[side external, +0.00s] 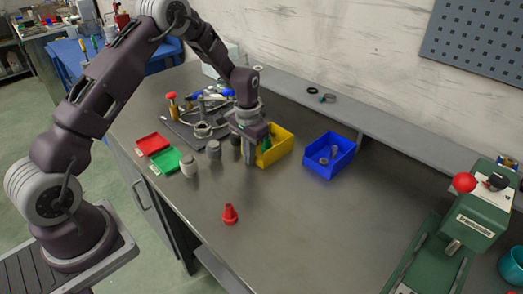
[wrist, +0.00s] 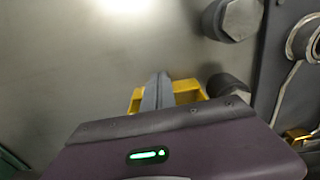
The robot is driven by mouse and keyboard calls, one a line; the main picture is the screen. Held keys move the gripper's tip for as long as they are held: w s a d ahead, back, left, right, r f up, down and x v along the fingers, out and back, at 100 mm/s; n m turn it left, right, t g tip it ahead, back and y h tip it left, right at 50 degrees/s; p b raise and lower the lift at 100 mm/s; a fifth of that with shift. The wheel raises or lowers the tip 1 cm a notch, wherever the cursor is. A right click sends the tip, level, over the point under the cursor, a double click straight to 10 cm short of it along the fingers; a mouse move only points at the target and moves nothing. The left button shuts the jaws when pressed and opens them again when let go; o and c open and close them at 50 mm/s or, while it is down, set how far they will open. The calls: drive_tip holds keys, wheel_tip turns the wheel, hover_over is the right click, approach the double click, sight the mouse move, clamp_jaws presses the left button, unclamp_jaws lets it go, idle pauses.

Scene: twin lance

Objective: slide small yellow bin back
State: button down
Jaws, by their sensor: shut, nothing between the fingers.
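The small yellow bin (side external: 281,148) stands on the metal bench, with something green (side external: 266,144) showing inside it. My gripper (side external: 249,163) points down at the near left side of the bin, its fingers shut and empty. From the side I cannot tell whether the fingers touch the bin wall. In the wrist view the gripper's fingers (wrist: 160,76) are together, with yellow parts of the bin (wrist: 187,88) on both sides of them. My gripper body hides most of the bin in that view.
A blue bin (side external: 330,157) with grey parts stands right of the yellow one. Grey cylindrical pieces (side external: 189,166) and red and green trays (side external: 152,144) lie to the left. A red cone (side external: 230,214) stands in front. A ledge (side external: 375,127) runs behind. The bench's front middle is mostly clear.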

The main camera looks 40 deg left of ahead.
sight(265, 148)
drive_tip(key=shift+w, duration=0.2)
drive_tip(key=shift+w, duration=1)
drive_tip(key=shift+w, duration=1)
drive_tip(key=shift+w, duration=0.1)
drive_tip(key=shift+w, duration=0.9)
drive_tip(key=shift+w+a, duration=0.1)
drive_tip(key=shift+w, duration=0.9)
